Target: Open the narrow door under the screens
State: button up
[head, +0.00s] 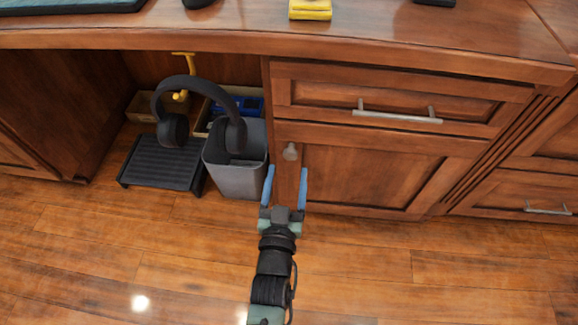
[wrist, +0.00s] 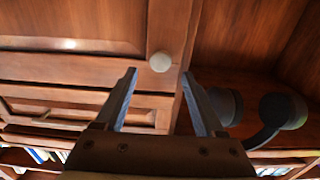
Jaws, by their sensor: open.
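The narrow wooden door (head: 365,178) is shut, below a drawer in the desk. Its round pale knob (head: 290,152) is at the upper left corner. My gripper (head: 287,170) is open and empty, low in front of the door's left edge, with its two blue fingers apart. In the wrist view the knob (wrist: 160,62) shows just past the fingertips and in line with the gap between them (wrist: 160,73). The knob is not gripped; I cannot tell how far off it is. Part of the door (wrist: 70,25) also shows there. No screens are in view.
A grey bin (head: 235,172) stands just left of the door, with black headphones (head: 240,135) over it and a black step (head: 163,165) beyond. The drawer (head: 400,98) above has a bar handle. The wood floor (head: 400,280) in front of the door is clear.

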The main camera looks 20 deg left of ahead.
aim_at(290, 156)
jog(key=x, duration=0.1)
jog(key=b+x, duration=0.1)
jog(key=shift+w+f, duration=0.25)
jog(key=shift+w, duration=0.15)
jog(key=shift+w+a+r+b, duration=0.25)
jog(key=shift+w+a+b, duration=0.05)
jog(key=shift+w+b, duration=0.4)
grip_shut()
dwell(0.6)
